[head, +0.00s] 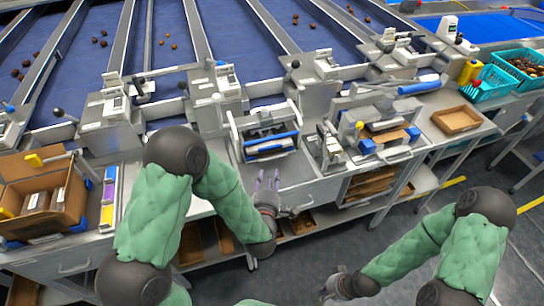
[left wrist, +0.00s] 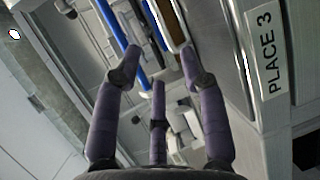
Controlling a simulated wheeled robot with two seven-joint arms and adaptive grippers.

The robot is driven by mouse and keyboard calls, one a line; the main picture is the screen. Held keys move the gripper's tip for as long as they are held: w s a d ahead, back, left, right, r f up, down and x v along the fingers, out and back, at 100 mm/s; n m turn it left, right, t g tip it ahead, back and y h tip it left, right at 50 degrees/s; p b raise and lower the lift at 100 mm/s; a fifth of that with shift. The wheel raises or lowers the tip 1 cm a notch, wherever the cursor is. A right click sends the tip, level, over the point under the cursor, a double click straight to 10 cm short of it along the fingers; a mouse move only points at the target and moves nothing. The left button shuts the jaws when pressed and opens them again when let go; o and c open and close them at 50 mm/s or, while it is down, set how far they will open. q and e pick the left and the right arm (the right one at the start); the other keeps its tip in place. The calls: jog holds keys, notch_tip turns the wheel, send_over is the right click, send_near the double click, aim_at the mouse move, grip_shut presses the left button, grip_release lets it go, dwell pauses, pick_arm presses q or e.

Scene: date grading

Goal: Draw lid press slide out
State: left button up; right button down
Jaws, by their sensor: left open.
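A white-framed press (head: 262,122) with blue bars stands on the steel bench at the middle of the head view. My left gripper (head: 268,180) is just in front of it, fingers spread and pointing at it, with nothing between them. In the left wrist view my left gripper (left wrist: 160,68) has its three purple fingers apart, and a blue bar (left wrist: 118,30) lies beyond the fingertips. I cannot tell whether any finger touches the press. My right gripper (head: 336,284) is low over the floor, away from the bench; its fingers are too small to read.
A second fixture (head: 378,128) with a blue handle stands to the right. A cardboard box (head: 72,188) is at the left, a brown tray (head: 457,120) at the right. A "PLACE 3" label (left wrist: 266,55) shows on the bench edge. The floor (head: 405,225) in front is clear.

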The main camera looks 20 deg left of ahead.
aim_at(271, 158)
pick_arm(q)
jog(key=b+x, duration=0.1)
jog(key=x, duration=0.9)
jog(key=shift+a+f+b, duration=0.1)
jog(key=shift+b, duration=0.25)
grip_shut()
